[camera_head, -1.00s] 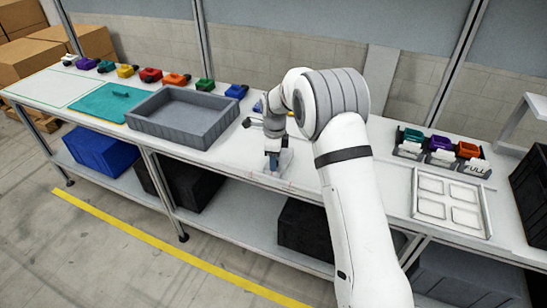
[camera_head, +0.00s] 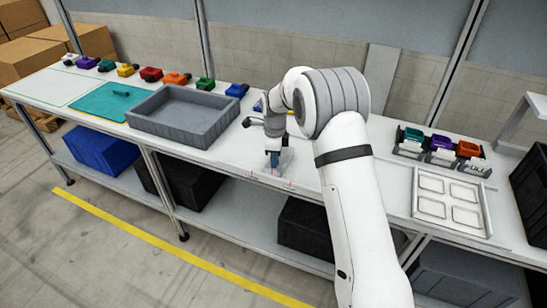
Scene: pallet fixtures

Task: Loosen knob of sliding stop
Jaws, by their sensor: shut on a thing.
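My gripper (camera_head: 273,165) points down at the front edge of the bench, left of my forearm. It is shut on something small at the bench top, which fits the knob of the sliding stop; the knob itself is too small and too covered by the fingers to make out. Pale, clear-looking parts and thin red marks show around the fingertips. The body of the sliding stop cannot be told apart clearly from these parts.
A grey tray (camera_head: 162,128) stands left of my gripper, with a teal mat (camera_head: 92,106) beyond. Several coloured blocks line the back edge. At right are a rack of coloured blocks (camera_head: 399,152) and a white compartment tray (camera_head: 424,207). My arm hides the bench middle.

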